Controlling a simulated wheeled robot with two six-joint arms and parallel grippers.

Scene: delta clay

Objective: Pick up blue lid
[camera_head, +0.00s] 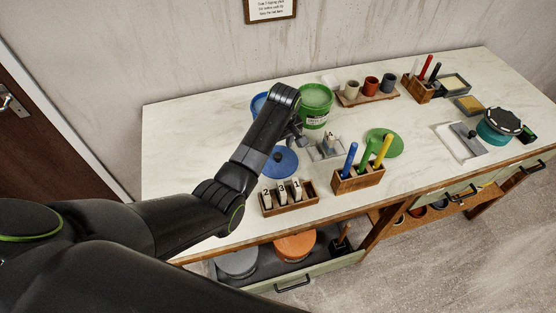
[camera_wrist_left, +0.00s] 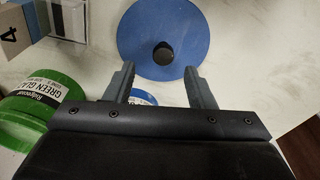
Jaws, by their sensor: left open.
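The blue lid (camera_head: 283,164) is a flat round disc with a dark knob, lying on the white worktop. In the head view my left arm hides part of it. In the left wrist view the blue lid (camera_wrist_left: 205,32) is at the top, with its dark knob (camera_wrist_left: 163,53) between and a little beyond my fingertips. My left gripper (camera_wrist_left: 159,72) is open and empty; I cannot tell its height above the lid. In the head view the left gripper (camera_head: 295,135) is over the lid's far side. My right gripper is in neither view.
A green glaze bucket (camera_head: 316,106) and a partly hidden blue container (camera_head: 258,104) stand behind the arm. An open drawer (camera_head: 310,262) juts out below.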

